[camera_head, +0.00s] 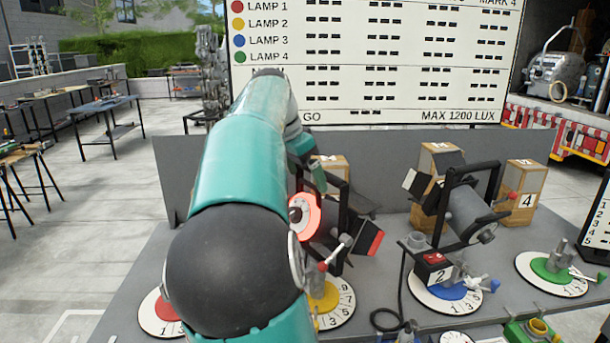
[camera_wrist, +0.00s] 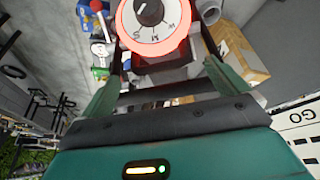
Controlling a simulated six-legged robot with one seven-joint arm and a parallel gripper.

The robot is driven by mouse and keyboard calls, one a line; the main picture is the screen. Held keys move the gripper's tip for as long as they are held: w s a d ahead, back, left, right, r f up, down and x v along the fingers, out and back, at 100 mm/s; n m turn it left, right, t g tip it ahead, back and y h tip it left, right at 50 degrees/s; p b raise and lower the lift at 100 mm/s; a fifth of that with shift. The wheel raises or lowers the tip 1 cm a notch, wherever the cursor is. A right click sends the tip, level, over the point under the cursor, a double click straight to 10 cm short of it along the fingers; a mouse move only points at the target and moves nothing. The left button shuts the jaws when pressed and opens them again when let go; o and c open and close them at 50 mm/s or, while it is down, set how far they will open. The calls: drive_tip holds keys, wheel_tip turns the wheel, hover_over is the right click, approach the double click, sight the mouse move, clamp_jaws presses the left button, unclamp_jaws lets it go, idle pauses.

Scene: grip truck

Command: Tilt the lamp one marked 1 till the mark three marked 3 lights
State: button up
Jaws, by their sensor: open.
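A dark lamp (camera_head: 334,226) in a black yoke stands right of my arm in the head view. It has a red-rimmed, pale dial with a black knob (camera_head: 303,214); no lamp number is readable on it. In the wrist view the dial (camera_wrist: 151,38) lies beyond and between the fingers of my gripper (camera_wrist: 162,75), which is open and looks empty. I cannot tell whether a finger touches the lamp. Wooden mark boxes stand behind the lamps; the marks on the middle box (camera_head: 440,158) and the left box (camera_head: 331,162) are unclear, so I cannot pick out mark 3.
Another lamp (camera_head: 467,212) stands to the right, with a 2 on a red-topped block (camera_head: 434,268). Box 4 (camera_head: 527,186) is at right. Round scales in red (camera_head: 158,312), yellow (camera_head: 330,305), blue (camera_head: 447,294) and green (camera_head: 553,272) line the bench. A scoreboard (camera_head: 400,60) stands behind.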

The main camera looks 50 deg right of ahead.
drive_tip(key=shift+d+f, duration=0.1)
drive_tip(key=shift+f, duration=0.25)
drive_tip(key=c, duration=1.4)
